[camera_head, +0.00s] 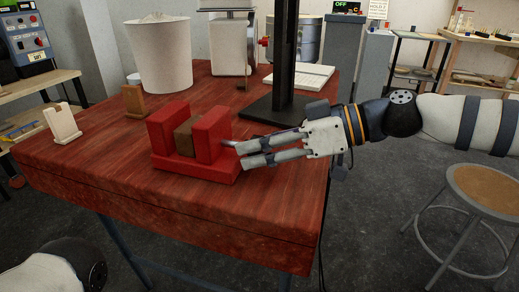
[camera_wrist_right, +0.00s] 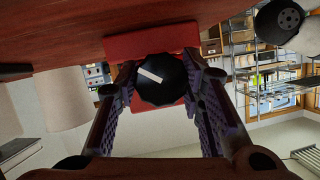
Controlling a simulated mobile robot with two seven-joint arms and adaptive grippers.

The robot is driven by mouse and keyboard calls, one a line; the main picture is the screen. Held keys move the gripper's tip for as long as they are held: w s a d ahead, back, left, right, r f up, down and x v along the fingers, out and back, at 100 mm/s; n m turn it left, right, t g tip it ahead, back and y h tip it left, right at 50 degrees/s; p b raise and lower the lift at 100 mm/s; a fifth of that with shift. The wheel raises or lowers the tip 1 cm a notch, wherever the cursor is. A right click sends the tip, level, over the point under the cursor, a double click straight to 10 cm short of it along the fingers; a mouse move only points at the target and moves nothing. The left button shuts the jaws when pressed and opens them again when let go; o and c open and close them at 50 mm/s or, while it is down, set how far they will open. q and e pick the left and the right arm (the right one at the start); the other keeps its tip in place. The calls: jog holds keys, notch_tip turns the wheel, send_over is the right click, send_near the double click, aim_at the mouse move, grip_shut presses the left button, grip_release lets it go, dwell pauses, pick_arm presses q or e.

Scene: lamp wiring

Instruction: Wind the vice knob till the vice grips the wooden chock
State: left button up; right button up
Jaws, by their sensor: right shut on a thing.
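The red vice (camera_head: 213,138) stands near the front edge of the red wooden table. The brown wooden chock (camera_head: 184,140) sits upright between its two jaws; I cannot tell whether a thin gap is left beside it. My right gripper (camera_head: 238,155) comes in from the right, level, at the vice's right side. In the right wrist view the black round vice knob (camera_wrist_right: 160,82), with a white pointer mark slanting down to the right, lies between its two fingers, which are shut on it. The fingers hide the knob in the head view. My left gripper is not in view.
A black post on a flat base (camera_head: 272,112) stands just behind my right gripper. A white bin (camera_head: 158,60) is at the back left. A small wooden block (camera_head: 134,101) and a pale stand (camera_head: 62,124) are on the left. A stool (camera_head: 486,188) stands to the right.

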jog(key=shift+f+m+g+y+b, duration=0.1)
jog(key=shift+m+g+y+b, duration=0.4)
jog(key=shift+m, duration=0.6)
jog(key=o, duration=1.2)
jog(key=v, duration=1.2)
jog(key=shift+w, duration=0.15)
jog(key=shift+c, duration=0.2)
